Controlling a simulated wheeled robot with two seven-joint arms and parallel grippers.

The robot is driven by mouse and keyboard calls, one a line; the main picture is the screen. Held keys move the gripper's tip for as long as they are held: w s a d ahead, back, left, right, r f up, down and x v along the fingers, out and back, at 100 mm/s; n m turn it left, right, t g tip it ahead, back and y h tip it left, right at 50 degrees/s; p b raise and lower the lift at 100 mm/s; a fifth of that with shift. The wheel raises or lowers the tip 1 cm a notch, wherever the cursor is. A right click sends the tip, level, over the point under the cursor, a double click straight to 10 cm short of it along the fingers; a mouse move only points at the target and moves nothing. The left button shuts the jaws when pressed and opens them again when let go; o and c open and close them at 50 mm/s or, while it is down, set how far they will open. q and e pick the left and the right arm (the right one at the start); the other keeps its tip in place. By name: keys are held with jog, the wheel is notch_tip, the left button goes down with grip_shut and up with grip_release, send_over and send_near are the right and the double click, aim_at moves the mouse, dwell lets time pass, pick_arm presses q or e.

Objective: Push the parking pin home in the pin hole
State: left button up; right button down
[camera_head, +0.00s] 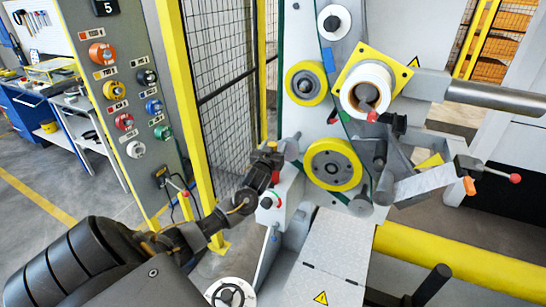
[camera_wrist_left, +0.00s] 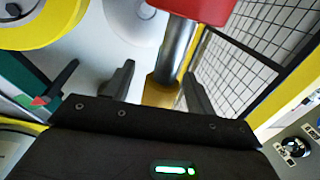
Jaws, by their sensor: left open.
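The parking pin (camera_wrist_left: 176,50) appears in the left wrist view as a grey metal shaft with a red head (camera_wrist_left: 200,8). Its lower end meets a brass-coloured collar (camera_wrist_left: 160,94), which looks like the pin hole. Part of the shaft shows bare between head and collar. My left gripper (camera_wrist_left: 160,92) is open, with one finger on each side of the shaft in the picture; contact is not visible. In the head view, my left gripper (camera_head: 271,161) is beside the machine's white box, with a small red part (camera_head: 276,178) just below it. My right gripper is not in view.
The machine's yellow-rimmed rollers (camera_head: 333,165) and a white coil roll (camera_head: 368,86) stand right of my left gripper. A mesh fence with a yellow post (camera_head: 190,100) and a control panel (camera_head: 125,90) stand left. A yellow rail (camera_head: 460,262) crosses the lower right.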

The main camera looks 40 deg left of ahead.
pick_arm(q)
jog(key=shift+w+a, duration=0.2)
jog(key=shift+w, duration=0.25)
jog(key=c, duration=1.1)
grip_shut()
jog(key=shift+r, duration=0.2)
